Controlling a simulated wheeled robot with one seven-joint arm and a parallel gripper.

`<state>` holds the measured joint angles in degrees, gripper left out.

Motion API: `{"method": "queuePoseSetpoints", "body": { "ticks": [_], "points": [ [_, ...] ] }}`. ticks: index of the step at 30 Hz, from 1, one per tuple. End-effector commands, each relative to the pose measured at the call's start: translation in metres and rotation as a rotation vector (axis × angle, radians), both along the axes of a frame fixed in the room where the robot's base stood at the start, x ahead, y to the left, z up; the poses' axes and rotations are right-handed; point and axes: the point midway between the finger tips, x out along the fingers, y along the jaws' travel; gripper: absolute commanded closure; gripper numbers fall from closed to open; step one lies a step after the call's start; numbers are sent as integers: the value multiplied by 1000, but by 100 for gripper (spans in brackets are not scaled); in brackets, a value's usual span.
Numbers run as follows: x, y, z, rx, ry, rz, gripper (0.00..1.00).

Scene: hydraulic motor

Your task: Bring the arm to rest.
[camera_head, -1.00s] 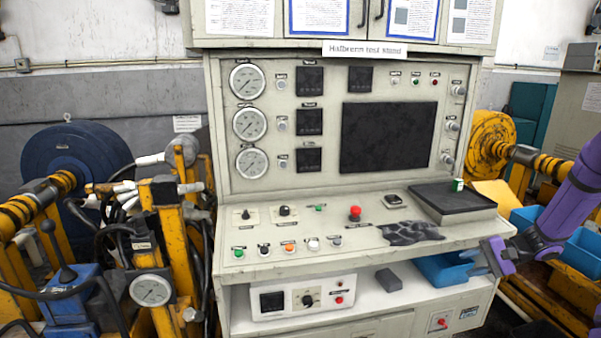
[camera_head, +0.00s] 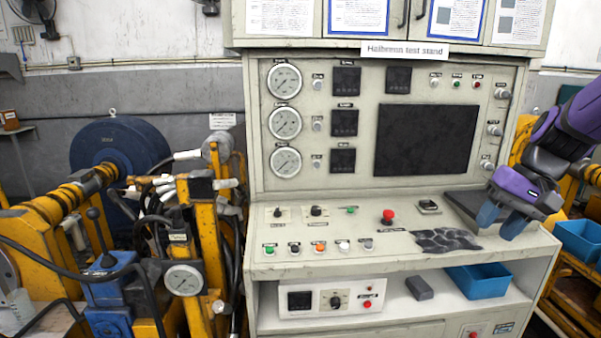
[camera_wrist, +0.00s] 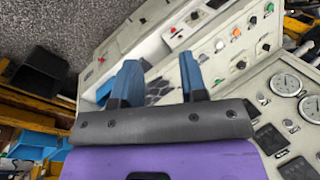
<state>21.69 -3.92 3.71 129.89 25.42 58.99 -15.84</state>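My gripper (camera_head: 501,224) is at the right of the head view, in front of the right end of the test stand's console (camera_head: 320,258). It has purple housing and two blue fingers that point down. The fingers stand apart with nothing between them. In the wrist view my gripper (camera_wrist: 158,75) also shows both fingers spread and empty, with the console behind them. My arm comes in from the right edge and hides part of the dark tray (camera_head: 466,203).
The red button (camera_head: 388,216) and a dark crumpled cloth (camera_head: 445,240) are on the console. A blue bin (camera_head: 480,282) and a grey block (camera_head: 419,288) are on the shelf below. Yellow machinery (camera_head: 200,240) stands at left. Another blue bin (camera_head: 578,242) is at right.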

Motion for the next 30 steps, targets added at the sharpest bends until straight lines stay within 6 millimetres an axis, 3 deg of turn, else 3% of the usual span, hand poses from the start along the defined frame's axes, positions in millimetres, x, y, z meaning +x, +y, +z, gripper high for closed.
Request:
{"method": "queuePoseSetpoints", "body": {
  "ticks": [9,21,30],
  "points": [
    [-65,34,43,-196,-135,96,61],
    [-142,51,69,-381,-350,173,61],
    [-165,51,72,-430,-427,189,61]
  ]
}}
